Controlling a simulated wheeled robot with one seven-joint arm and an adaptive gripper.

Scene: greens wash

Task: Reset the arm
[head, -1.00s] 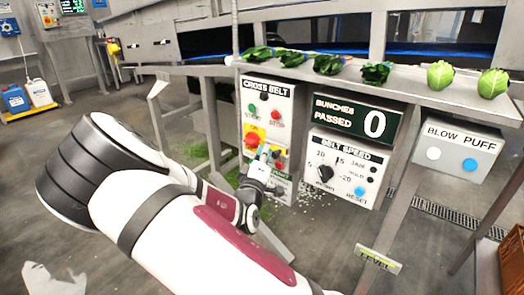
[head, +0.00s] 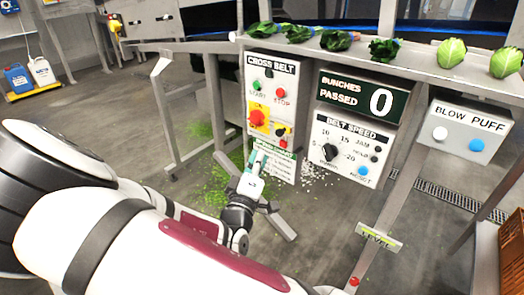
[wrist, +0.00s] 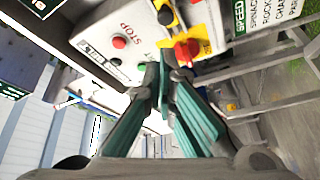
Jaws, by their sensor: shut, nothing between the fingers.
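My gripper (head: 260,163) is in front of the lower part of the cross belt panel (head: 270,70), below its red emergency knob (head: 256,118). In the wrist view its teal fingers (wrist: 165,95) are shut with nothing held between them. The panel carries a green start button (head: 257,85) and a red stop button (head: 280,92). The stop button also shows in the wrist view (wrist: 119,42). I cannot tell whether the fingertips touch the panel.
Right of the panel are the belt speed box (head: 350,148), the bunches counter reading 0 (head: 360,95) and the blow puff box (head: 468,130). Leafy bunches (head: 335,40) and green heads (head: 451,53) lie on the ledge above. A label post (head: 380,236) stands in front.

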